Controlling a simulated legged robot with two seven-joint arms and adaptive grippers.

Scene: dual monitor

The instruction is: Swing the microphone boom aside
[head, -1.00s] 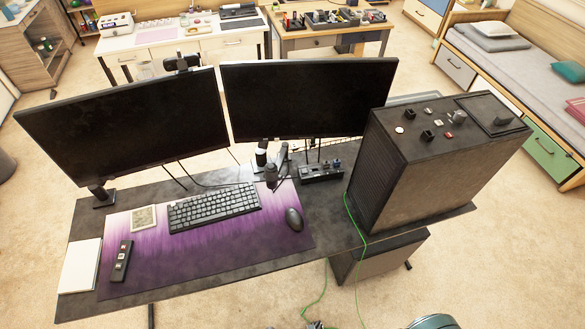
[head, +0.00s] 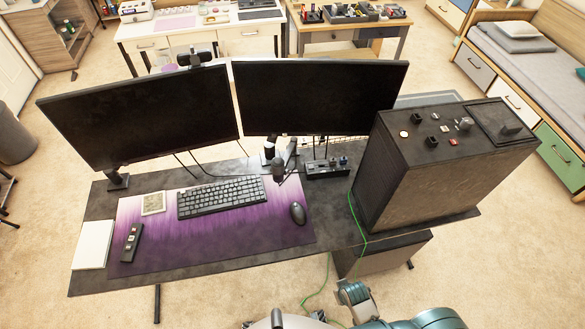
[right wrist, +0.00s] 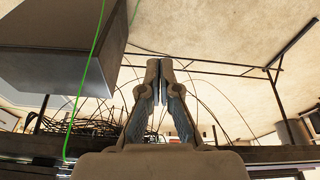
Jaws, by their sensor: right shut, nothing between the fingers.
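The microphone (head: 278,168) on its dark boom (head: 290,152) stands at the back of the desk, in front of the gap between the two monitors. It hangs just beyond the keyboard's right end. My right gripper (right wrist: 160,66) is shut and empty in the right wrist view. That view shows cables and carpet around it, and no microphone. In the head view, parts of my right arm show at the bottom edge, in front of the desk and well apart from the boom; its fingers cannot be made out there. My left gripper is not in view.
The left monitor (head: 140,118) and right monitor (head: 318,97) stand close behind the boom. A small control box (head: 327,168) sits right of it. A large dark computer case (head: 430,170) fills the desk's right end. A green cable (head: 352,215) hangs over the front edge. The mouse (head: 298,213) lies in front.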

